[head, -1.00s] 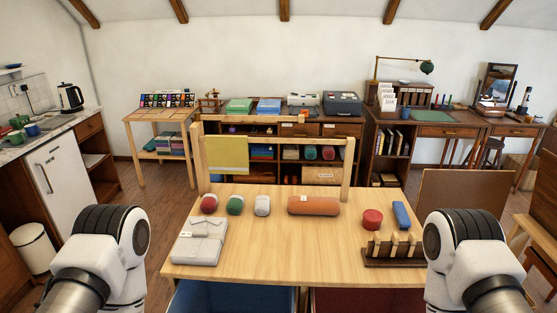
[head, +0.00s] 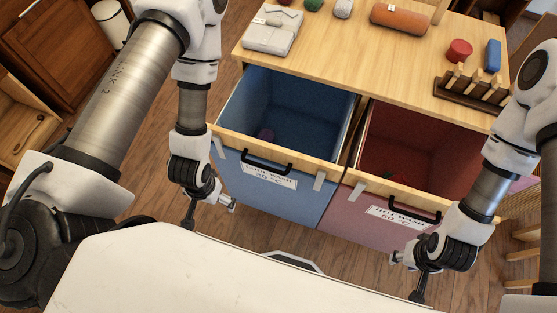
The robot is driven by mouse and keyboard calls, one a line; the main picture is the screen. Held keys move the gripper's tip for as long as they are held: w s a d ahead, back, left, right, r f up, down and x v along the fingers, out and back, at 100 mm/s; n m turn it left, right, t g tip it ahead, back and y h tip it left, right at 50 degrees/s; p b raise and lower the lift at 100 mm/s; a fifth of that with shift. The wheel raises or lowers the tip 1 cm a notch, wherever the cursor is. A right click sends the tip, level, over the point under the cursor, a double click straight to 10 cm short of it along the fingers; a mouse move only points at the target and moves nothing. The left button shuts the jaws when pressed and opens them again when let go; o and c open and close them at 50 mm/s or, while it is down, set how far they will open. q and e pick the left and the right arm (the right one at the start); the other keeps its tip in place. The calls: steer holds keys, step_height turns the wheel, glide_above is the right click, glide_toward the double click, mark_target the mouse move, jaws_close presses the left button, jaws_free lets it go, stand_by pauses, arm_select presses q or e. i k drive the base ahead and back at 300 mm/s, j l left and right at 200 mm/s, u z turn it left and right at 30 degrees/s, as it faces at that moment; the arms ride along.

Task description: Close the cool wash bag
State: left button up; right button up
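The cool wash bag (head: 270,192) is a blue fabric bin pulled out from under the table, its top open. It has a wooden front rail, a black handle (head: 266,165) and a white label. My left gripper (head: 210,214) is low, just left of the bag's front, apart from the handle. Its fingers are spread and empty. My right gripper (head: 407,278) is in front of the red hot wash bag (head: 360,208), below that bag's black handle (head: 414,211). Its fingers are spread and empty.
The red bag is also pulled out, beside the blue one. On the wooden table (head: 350,48) are a grey folded pouch (head: 272,30), an orange roll (head: 399,18), a red round item (head: 459,51), a blue block (head: 493,56) and a dark rack (head: 470,91). Floor shows at left.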

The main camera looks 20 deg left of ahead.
mark_target(294, 178)
steer(key=k+j+u, duration=0.3)
steer(key=k+u, duration=0.15)
steer(key=i+j+z, duration=0.15)
steer(key=j+z, duration=0.2)
steer(key=j, duration=0.85)
steer(key=j+z, duration=0.3)
steer(key=j, duration=0.95)
